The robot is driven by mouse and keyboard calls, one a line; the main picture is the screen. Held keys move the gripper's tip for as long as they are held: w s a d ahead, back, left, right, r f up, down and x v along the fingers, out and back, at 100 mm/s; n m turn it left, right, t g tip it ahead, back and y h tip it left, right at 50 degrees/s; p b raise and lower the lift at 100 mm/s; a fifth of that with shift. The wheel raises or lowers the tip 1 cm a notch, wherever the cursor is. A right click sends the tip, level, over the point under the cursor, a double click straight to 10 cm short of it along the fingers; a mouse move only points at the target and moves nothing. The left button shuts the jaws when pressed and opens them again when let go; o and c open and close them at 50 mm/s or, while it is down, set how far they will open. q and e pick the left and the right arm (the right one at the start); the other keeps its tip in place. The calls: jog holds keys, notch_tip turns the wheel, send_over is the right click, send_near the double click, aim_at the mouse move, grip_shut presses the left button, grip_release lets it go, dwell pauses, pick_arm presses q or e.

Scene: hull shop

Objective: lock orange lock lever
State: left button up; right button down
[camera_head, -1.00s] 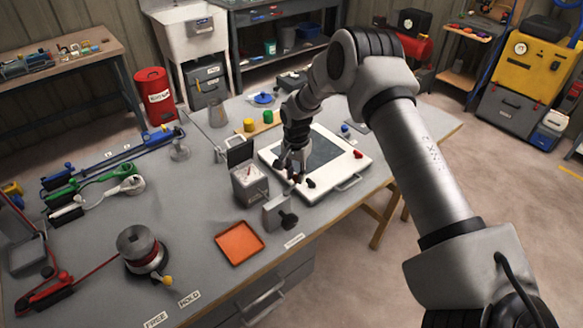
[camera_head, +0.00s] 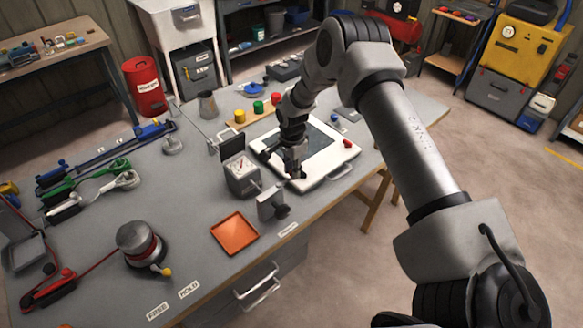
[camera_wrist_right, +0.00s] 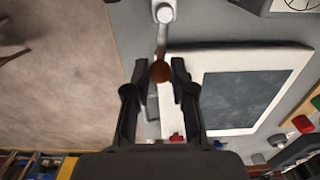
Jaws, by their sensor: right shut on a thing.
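The orange lock lever shows in the right wrist view as a slim metal arm running from a pale round pivot to a brownish-orange knob (camera_wrist_right: 160,71). My right gripper (camera_wrist_right: 162,80) is shut on the knob, one finger on each side. In the head view my right gripper (camera_head: 297,173) is at the near corner of a white-framed panel (camera_head: 312,183) with a dark centre; the lever is mostly hidden behind it there. My left gripper is not in view.
A grey box with a dial (camera_head: 242,180) and an upright grey bracket (camera_head: 272,204) stand close left of the gripper. An orange tray (camera_head: 234,233) lies in front. A red knob (camera_head: 347,143) is on the panel's right side.

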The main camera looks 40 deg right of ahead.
jog(key=shift+s+f, duration=0.15)
jog(key=shift+s, duration=0.05)
jog(key=c, duration=1)
grip_release()
jog(key=shift+w+d, duration=0.1)
jog(key=shift+d, duration=0.05)
notch_tip(320, 180, up, 12)
jog(key=shift+f, duration=0.15)
